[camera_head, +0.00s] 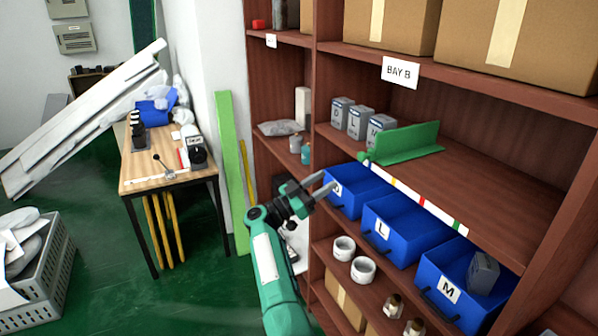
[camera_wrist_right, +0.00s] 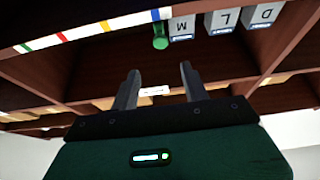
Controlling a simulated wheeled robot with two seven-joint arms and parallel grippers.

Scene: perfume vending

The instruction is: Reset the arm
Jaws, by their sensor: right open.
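My right gripper (camera_head: 323,183) is open and empty, in front of the shelf at the left end of the row of blue bins. In the right wrist view its two fingers (camera_wrist_right: 159,85) stand apart with nothing between them. The gripper partly covers the front label of the left blue bin (camera_head: 362,184). My left gripper is not in view. Grey boxes marked D (camera_head: 342,113), L (camera_head: 360,122) and M (camera_head: 380,129) stand on the shelf above. Another grey box (camera_head: 482,272) sits tilted in the bin marked M (camera_head: 436,291).
A green angled piece (camera_head: 405,143) lies on the shelf beside the boxes. The bin marked L (camera_head: 405,228) looks empty. White rolls (camera_head: 362,269) stand on the lower shelf. A wooden table (camera_head: 170,175) and a grey crate (camera_head: 45,275) stand at the left, with open green floor between.

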